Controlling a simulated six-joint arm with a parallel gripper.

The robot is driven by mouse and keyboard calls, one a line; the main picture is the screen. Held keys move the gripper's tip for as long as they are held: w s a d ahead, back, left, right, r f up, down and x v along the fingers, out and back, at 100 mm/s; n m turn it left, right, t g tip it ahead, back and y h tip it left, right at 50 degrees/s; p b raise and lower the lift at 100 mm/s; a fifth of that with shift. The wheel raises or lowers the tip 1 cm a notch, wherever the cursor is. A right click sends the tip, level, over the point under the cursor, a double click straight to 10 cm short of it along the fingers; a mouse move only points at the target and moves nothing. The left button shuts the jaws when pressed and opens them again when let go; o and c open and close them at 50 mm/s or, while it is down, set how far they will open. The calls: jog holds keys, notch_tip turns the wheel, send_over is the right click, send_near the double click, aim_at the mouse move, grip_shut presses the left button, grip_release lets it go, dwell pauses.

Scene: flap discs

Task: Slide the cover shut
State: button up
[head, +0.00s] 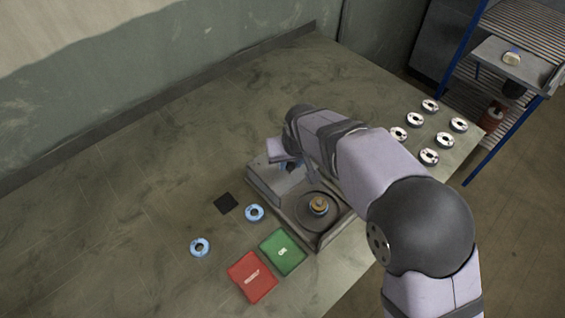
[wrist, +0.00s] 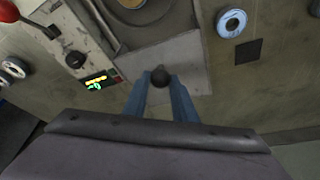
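The machine (head: 328,236) is a grey box near the table's front edge, with a round plate and a brass-coloured hub (head: 319,205) exposed. The cover (wrist: 188,58) is a flat grey plate with a dark ball knob (wrist: 160,76). It lies beside the round opening, which shows at the top of the wrist view, and leaves it uncovered. My gripper (wrist: 160,80) has its blue fingers closed on both sides of the knob, with no clear gap showing. In the head view my arm hides most of the gripper and knob.
Two blue-ringed discs (head: 254,212) (head: 200,247) and a black square (head: 226,203) lie left of the machine. A green tray (head: 283,252) and a red tray (head: 252,277) lie in front. Several pale discs (head: 429,157) stand at right. A panel with a red knob (wrist: 14,68) adjoins the opening.

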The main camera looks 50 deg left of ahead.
jog(key=shift+d, duration=0.15)
jog(key=d+b, duration=0.2)
jog(key=d, duration=1.2)
jog(key=shift+b, duration=0.35)
jog(key=o, duration=0.8)
jog(key=shift+a, duration=0.1)
notch_tip(320, 180, up, 8)
jog(key=p, duration=0.6)
jog(key=shift+r+p, duration=0.1)
jog(key=shift+p, duration=0.3)
dwell(0.3)
